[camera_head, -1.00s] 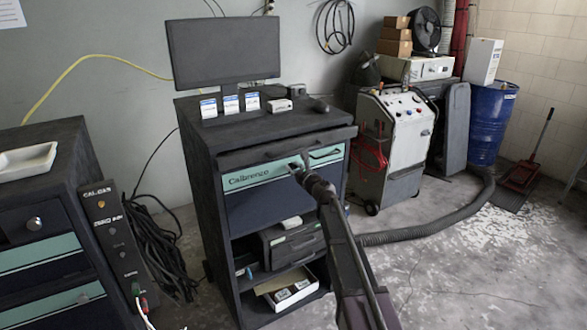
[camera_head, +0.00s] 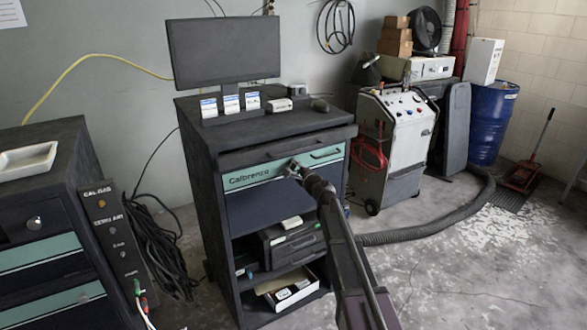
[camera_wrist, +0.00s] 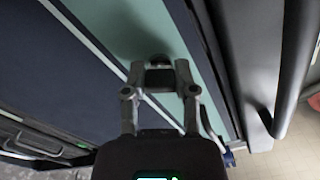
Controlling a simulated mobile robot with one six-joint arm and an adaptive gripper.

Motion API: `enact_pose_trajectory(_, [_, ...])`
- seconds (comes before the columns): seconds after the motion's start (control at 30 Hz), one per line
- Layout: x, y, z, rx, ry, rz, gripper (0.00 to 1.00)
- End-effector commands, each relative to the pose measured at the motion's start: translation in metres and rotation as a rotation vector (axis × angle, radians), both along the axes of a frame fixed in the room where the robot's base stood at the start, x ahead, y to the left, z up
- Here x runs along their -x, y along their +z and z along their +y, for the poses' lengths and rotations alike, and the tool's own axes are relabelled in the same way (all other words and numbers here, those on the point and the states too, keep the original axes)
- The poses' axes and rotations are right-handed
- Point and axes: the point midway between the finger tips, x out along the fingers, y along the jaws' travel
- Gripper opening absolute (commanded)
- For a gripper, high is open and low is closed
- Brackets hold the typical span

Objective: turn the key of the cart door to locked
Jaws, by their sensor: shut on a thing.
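The cart (camera_head: 245,225) stands in the middle of the head view, with a teal band marked Calbrenzo across its door (camera_head: 258,207). My gripper (camera_head: 293,170) reaches the teal band at its right part. In the wrist view my gripper (camera_wrist: 159,80) is shut on a small dark piece, the key (camera_wrist: 160,78), in front of a round lock (camera_wrist: 160,60) on the teal band. The fingers hide most of the key, and I cannot tell its turn angle in the head view.
A monitor (camera_head: 223,53), several white cards and a small device stand on the cart top. A second dark cabinet (camera_head: 85,165) is at the left. A white wheeled machine (camera_head: 397,145) and a grey hose (camera_head: 430,232) are at the right. The cart's handle bar (camera_wrist: 295,65) runs close by in the wrist view.

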Motion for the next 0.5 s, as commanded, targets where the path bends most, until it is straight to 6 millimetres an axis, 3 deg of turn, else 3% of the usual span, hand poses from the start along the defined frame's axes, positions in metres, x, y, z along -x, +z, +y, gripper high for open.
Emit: enact_pose_trajectory(0.5, [-0.0013,-0.0006,0.0006,0.363,0.0,-0.184,0.0])
